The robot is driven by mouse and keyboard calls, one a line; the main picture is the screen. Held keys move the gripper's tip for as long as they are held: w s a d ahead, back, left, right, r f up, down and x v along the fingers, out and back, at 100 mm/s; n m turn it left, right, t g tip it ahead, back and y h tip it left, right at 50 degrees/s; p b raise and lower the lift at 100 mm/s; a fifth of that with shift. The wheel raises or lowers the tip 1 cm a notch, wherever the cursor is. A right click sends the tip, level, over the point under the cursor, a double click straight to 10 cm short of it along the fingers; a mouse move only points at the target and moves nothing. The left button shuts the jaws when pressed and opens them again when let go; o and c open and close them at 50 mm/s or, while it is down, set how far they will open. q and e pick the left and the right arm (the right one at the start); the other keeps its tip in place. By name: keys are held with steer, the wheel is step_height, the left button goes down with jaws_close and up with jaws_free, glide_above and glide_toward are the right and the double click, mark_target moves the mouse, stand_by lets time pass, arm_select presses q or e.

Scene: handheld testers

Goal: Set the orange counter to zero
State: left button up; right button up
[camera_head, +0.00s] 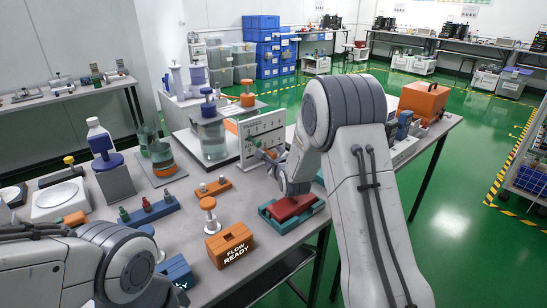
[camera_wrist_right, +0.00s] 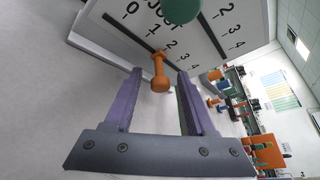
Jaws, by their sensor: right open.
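The white counter panel (camera_head: 263,137) stands upright on the table in the head view, with numbered scales on its face. In the right wrist view, the orange counter knob (camera_wrist_right: 160,75) sticks out near a slotted scale running from 0 to 4. It sits closest to the 1 and 2 marks; I cannot tell its exact reading. My right gripper (camera_wrist_right: 157,73) is open, with its purple fingers on either side of the knob and a gap visible on each side. In the head view, my right arm partly hides the panel. My left gripper is out of view; only its arm shows.
A green knob (camera_wrist_right: 181,9) sits above the scale. An orange "FLOW READY" block (camera_head: 230,246) stands near the front edge. A glass vessel (camera_head: 210,140) is left of the panel.

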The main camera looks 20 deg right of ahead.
jaws_close()
stand_by(1.3)
